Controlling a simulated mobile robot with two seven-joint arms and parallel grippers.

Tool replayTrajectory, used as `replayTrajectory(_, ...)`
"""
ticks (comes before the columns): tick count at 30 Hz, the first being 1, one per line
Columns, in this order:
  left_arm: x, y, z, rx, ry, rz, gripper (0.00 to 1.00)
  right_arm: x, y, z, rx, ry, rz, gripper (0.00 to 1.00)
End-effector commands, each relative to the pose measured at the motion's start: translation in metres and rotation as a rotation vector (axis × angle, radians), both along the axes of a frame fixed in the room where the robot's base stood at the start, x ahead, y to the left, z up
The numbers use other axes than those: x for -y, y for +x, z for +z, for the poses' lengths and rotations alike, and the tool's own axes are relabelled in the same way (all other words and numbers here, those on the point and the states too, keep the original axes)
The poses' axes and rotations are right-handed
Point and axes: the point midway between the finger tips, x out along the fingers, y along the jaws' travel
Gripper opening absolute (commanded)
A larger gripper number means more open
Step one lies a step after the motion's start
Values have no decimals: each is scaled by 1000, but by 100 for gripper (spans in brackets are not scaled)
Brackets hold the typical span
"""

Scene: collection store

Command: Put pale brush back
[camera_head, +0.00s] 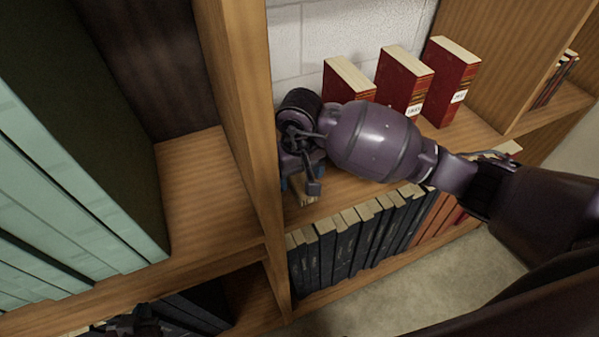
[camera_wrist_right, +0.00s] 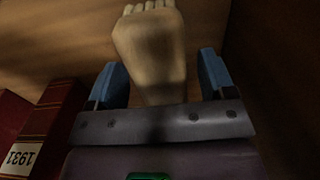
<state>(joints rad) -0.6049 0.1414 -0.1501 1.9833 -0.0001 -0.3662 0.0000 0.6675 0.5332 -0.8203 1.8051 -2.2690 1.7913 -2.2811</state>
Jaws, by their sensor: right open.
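The pale brush (camera_wrist_right: 152,50) lies on the wooden shelf in the right wrist view, a light wooden body with a notched pale far end. Its near part lies between the two blue fingers of my right gripper (camera_wrist_right: 161,78), with a gap on each side. In the head view a small pale part of the brush (camera_head: 305,199) shows below my right gripper (camera_head: 300,187), by the shelf's left upright; the arm hides the rest. My right gripper is open. My left gripper (camera_head: 138,323) shows only as a dark part at the bottom left edge, its fingers unclear.
Several red books (camera_head: 452,80) stand on the same shelf behind my right arm. A wooden upright (camera_head: 243,110) stands close left of the right gripper. Dark books (camera_head: 345,240) fill the shelf below. Large pale green volumes (camera_head: 75,185) stand at the left.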

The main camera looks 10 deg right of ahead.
Motion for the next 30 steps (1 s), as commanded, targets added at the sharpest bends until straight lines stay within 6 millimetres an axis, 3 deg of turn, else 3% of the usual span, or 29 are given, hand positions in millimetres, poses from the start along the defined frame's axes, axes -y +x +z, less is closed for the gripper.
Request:
replayTrajectory(6, 0, 0, 8, 1, 1, -1, 0, 0, 0, 7, -1, 0, 0, 76)
replayTrajectory(21, -2, -9, 17, -26, 1, 4, 0, 0, 1, 98, 2, -2, 1, 76)
replayTrajectory(30, -2, -11, 12, -33, 1, 5, 0, 0, 0, 122, 0, -1, 0, 76)
